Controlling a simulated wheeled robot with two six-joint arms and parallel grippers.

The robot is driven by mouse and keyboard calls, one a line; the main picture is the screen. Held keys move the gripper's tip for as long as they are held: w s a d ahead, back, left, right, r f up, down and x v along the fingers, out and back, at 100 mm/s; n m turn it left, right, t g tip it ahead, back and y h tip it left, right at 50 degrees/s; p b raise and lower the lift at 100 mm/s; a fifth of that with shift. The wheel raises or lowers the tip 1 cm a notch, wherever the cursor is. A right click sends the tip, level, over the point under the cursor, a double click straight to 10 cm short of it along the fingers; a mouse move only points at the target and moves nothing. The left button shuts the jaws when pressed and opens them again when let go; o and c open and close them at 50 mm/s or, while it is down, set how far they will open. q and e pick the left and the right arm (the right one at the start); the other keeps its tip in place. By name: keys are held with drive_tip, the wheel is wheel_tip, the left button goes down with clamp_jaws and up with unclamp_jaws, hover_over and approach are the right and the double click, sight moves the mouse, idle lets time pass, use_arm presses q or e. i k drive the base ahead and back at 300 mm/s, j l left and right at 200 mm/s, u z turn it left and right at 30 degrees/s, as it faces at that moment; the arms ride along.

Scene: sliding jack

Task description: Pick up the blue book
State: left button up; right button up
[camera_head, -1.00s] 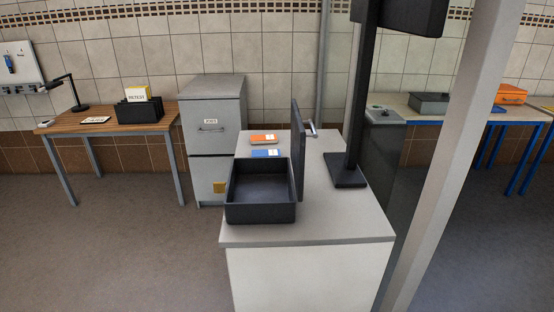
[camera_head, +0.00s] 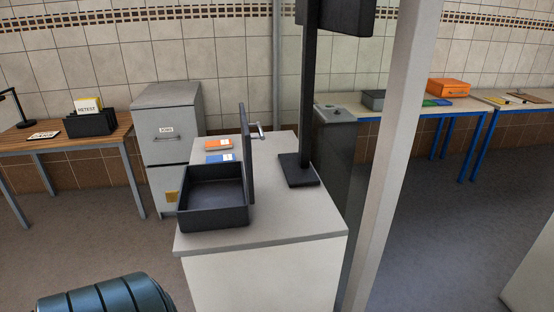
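A blue book (camera_head: 221,157) with a white label lies flat on the grey-topped counter (camera_head: 290,226), just behind the black open tray (camera_head: 214,217). An orange book (camera_head: 219,144) lies behind it. Another flat blue item (camera_head: 443,102) and a green one lie on the far right table; I cannot tell what they are. Neither of my grippers is in view.
A black upright panel (camera_head: 246,155) with a crank stands at the tray's right side. A black post on a base (camera_head: 299,176) stands on the counter. A pale pillar (camera_head: 391,160) rises to its right. A dark teal ribbed object (camera_head: 106,296) is at bottom left. Floor right of the pillar is clear.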

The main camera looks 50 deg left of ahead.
sight(231, 157)
drive_tip(key=k+j+z, duration=0.15)
drive_tip(key=j, duration=0.3)
drive_tip(key=j+z, duration=0.15)
drive_tip(key=j, duration=0.25)
drive_tip(key=k+j+z, duration=0.15)
drive_tip(key=j, duration=0.3)
drive_tip(key=k+j+z, duration=0.15)
drive_tip(key=j, duration=0.25)
drive_tip(key=k+j+z, duration=0.15)
drive_tip(key=j, duration=0.2)
drive_tip(key=k+j+z, duration=0.15)
drive_tip(key=j, duration=0.2)
drive_tip(key=k, duration=0.05)
